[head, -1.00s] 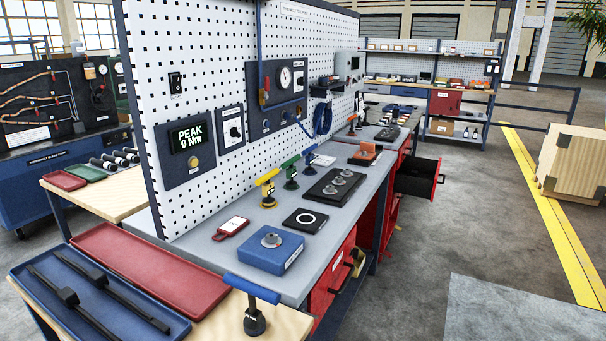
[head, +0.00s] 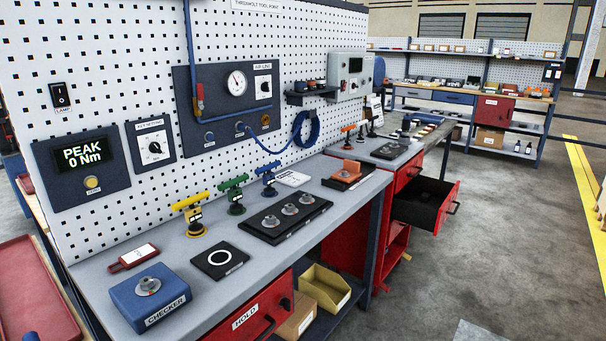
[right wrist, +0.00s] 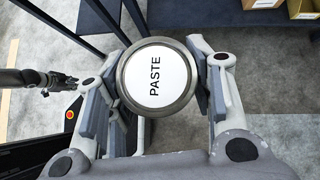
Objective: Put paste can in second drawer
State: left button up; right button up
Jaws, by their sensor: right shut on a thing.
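The paste can (right wrist: 157,77) is a round metal can with a white lid marked PASTE. In the right wrist view it sits between the fingers of my right gripper (right wrist: 160,85), which is shut on it above the floor. In the head view, a red cabinet (head: 369,243) stands past the near bench. Its open drawer (head: 445,214) is pulled out to the right, below a closed red drawer front (head: 407,172). The open drawer has a dark interior. A dark gripper-like part, apparently my left gripper (right wrist: 62,80), is at the left of the right wrist view; its jaws are unclear.
The near bench (head: 235,265) holds a blue checker block (head: 150,297), coloured-handled tools and a black tray (head: 287,219). Below are a red HOLD drawer (head: 245,318) and a yellow bin (head: 325,288). Open concrete floor (head: 490,260) lies right of the benches.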

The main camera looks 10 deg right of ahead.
aim_at(414, 196)
jog(key=i+l+u, duration=0.1)
jog(key=l, duration=0.3)
jog(key=i+l, duration=0.35)
jog(key=i+l+u, duration=0.15)
jog(key=l, duration=0.4)
jog(key=i+l, duration=0.2)
jog(key=l, duration=0.25)
jog(key=i+l+u, duration=0.15)
jog(key=l, duration=0.3)
jog(key=i+l, duration=0.2)
jog(key=l, duration=0.25)
jog(key=i+l+u, duration=0.15)
jog(key=l, duration=0.35)
jog(key=i+l, duration=0.15)
jog(key=l, duration=0.3)
jog(key=i+l+u, duration=0.1)
jog(key=l, duration=0.85)
jog(key=l+u, duration=0.1)
jog(key=l, duration=0.9)
